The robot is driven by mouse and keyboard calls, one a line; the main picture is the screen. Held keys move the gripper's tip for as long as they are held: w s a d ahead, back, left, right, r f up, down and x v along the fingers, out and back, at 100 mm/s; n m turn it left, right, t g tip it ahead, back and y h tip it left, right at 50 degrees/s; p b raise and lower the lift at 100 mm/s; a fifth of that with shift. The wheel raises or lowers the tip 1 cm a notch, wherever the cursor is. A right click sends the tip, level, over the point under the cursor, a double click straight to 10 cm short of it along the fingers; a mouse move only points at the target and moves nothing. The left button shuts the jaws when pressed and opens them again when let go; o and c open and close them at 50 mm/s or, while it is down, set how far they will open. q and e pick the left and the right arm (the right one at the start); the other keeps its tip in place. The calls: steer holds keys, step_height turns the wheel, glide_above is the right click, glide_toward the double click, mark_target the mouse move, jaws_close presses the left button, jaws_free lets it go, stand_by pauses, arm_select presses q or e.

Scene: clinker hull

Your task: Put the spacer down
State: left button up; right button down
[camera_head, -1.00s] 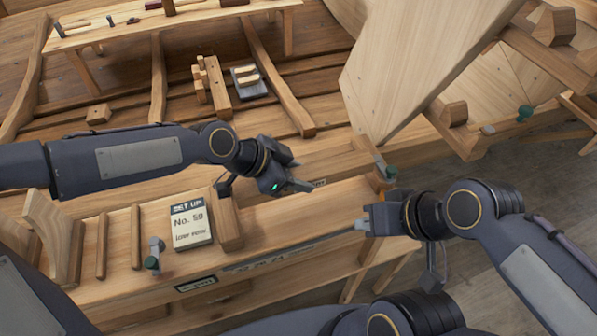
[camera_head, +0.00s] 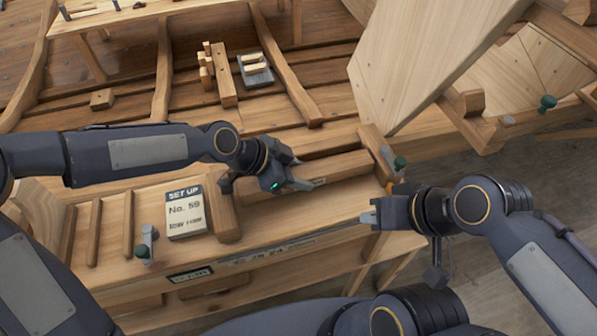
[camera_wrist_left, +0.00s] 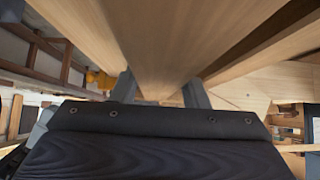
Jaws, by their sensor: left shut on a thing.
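My left gripper (camera_head: 293,184) is over the back part of the wooden bench (camera_head: 300,222), left of the bench's right end. It is shut on a wooden piece, taken to be the spacer (camera_wrist_left: 158,82), which shows between its two fingers in the left wrist view.
A set-up card (camera_head: 187,212) lies on the bench at left, with a green-knobbed clamp (camera_head: 146,244) beside it. Another clamp (camera_head: 392,163) is at the bench's right end. A large pale panel (camera_head: 430,60) rises behind. Wooden blocks (camera_head: 222,78) and a grey tray (camera_head: 256,72) lie in the hull.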

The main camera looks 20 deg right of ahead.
arm_select(q)
steer(key=shift+f+b, duration=0.4)
steer(key=o, duration=1.2)
steer(key=shift+r, duration=0.1)
steer(key=shift+r+p, duration=0.2)
steer(key=shift+p, duration=0.15)
steer(key=shift+r+p, duration=0.5)
steer(key=shift+p, duration=0.1)
steer(key=b+v, duration=0.1)
steer(key=v, duration=0.9)
steer(key=shift+a+r+b, duration=0.15)
steer(key=shift+a+b, duration=0.2)
steer(key=shift+a, duration=0.05)
steer(key=shift+a+r, duration=0.3)
steer(key=shift+r, duration=0.1)
steer(key=shift+s+a, duration=0.1)
